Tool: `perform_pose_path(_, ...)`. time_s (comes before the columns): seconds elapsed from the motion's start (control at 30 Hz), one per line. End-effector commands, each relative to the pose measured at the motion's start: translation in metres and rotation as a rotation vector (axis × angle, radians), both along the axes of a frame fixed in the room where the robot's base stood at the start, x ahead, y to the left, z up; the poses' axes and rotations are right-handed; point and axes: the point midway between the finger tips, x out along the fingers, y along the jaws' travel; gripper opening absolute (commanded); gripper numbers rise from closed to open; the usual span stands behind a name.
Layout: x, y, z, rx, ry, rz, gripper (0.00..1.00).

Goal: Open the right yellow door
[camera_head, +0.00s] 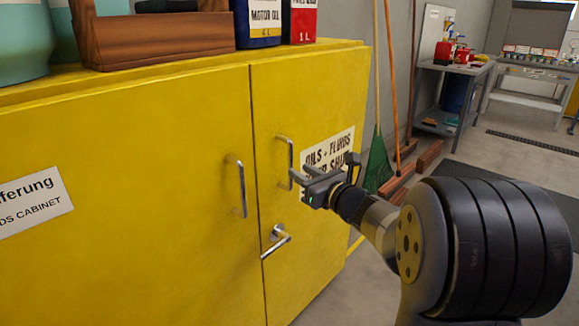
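The yellow cabinet has two doors, both flush and shut. The right yellow door (310,105) carries a vertical metal bar handle (285,152) near its left edge. A lever latch (275,241) sits lower on the same door, its arm pointing left and slightly down. My gripper (300,178) is at the lower end of the bar handle, reaching in from the right. Its fingers overlap the handle in the picture; I cannot tell whether they touch or enclose it. A sign on this door is partly hidden behind my gripper.
The left door (120,190) has its own bar handle (242,188) and a white label (36,203). A wooden toolbox (150,35), a motor oil can (258,22) and a red can (301,20) stand on top.

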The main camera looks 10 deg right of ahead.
Motion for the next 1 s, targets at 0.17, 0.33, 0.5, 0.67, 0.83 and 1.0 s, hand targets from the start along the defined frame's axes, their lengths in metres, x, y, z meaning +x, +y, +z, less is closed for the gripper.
perform_pose_path(0.17,0.03,0.015,-0.001,0.0,0.0,0.003,0.3)
perform_pose_path(0.33,0.046,0.022,-0.001,-0.001,0.0,0.001,0.3)
perform_pose_path(0.5,0.051,0.024,0.0,-0.001,0.0,0.001,0.3)
perform_pose_path(0.67,0.051,0.024,0.0,-0.001,0.0,0.001,0.3)
perform_pose_path(0.83,0.051,0.024,0.0,-0.001,0.0,0.0,0.19)
perform_pose_path(1.0,0.051,0.024,0.0,-0.001,0.0,0.0,0.05)
